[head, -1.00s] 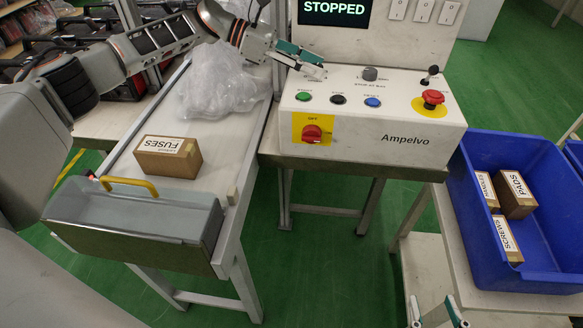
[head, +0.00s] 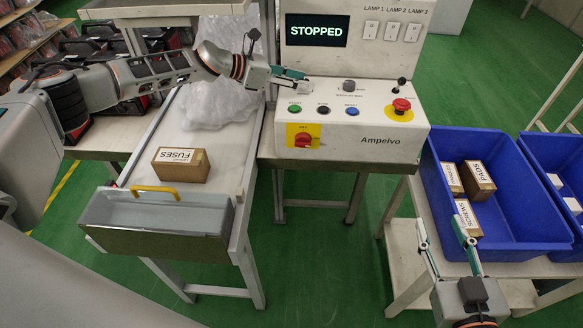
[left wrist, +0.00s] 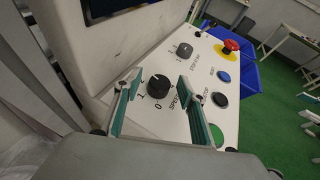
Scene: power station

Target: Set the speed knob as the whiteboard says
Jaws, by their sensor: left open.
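The speed knob (left wrist: 159,86) is round and black with a white pointer line, on the sloped panel in the left wrist view. A 0 and a 1 are printed beside it, with lettering that starts "SPEE". My left gripper (head: 296,80) is open over the panel's back left in the head view, where it hides this knob. In the left wrist view its two fingers stand on either side of the knob, apart from it. My right gripper (head: 441,226) is open and empty near the blue bin. I see no readable whiteboard.
The panel holds another knob (head: 349,86), green, black and blue buttons, a red emergency stop (head: 401,105) and a red rotary switch (head: 303,140). The screen (head: 317,31) reads STOPPED. A blue bin (head: 515,240) with boxes stands right; a fuses box (head: 180,172) lies left.

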